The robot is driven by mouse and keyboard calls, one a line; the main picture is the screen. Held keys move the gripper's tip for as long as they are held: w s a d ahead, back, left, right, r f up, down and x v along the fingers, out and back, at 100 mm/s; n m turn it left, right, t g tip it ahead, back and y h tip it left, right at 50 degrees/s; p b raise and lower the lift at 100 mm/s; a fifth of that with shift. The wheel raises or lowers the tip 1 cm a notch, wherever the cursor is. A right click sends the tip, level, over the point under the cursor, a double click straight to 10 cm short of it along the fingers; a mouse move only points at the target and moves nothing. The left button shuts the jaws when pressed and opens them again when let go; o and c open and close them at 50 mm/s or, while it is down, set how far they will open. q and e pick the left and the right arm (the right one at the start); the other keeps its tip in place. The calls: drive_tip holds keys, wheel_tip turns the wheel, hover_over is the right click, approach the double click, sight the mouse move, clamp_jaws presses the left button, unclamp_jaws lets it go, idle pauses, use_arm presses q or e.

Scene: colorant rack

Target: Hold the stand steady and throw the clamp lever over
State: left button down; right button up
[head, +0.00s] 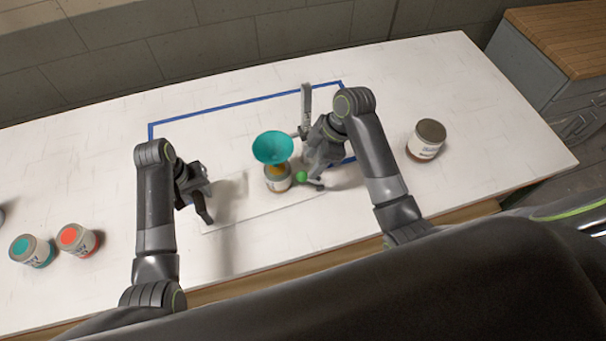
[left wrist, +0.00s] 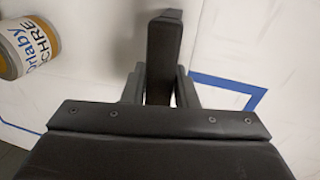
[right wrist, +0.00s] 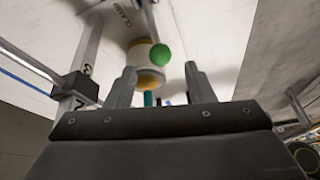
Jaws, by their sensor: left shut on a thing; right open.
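The stand has a pale base plate (head: 265,214), a grey upright post (head: 307,103) and a green-knobbed clamp lever (head: 301,176). A can (head: 278,182) stands on it beneath a teal funnel (head: 272,147). My left gripper (head: 197,190) is at the plate's left end, shut on a dark bar-like handle (left wrist: 163,50), seen between its fingers in the left wrist view. Where the handle joins the plate is hidden. My right gripper (head: 311,158) is open beside the can and post. In the right wrist view the green knob (right wrist: 160,55) appears beyond and between its fingertips, apparently not gripped.
A blue tape outline (head: 250,102) marks the white table (head: 100,130). A lidded can (head: 428,138) stands right of my right arm. A teal-topped can (head: 33,250) and a red-topped can (head: 78,241) stand at left. The table's far left is mostly clear.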

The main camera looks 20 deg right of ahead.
sight(305, 173)
drive_tip(key=x, duration=0.7)
drive_tip(key=shift+a+f, duration=0.1)
drive_tip(key=shift+f, duration=0.15)
clamp_jaws()
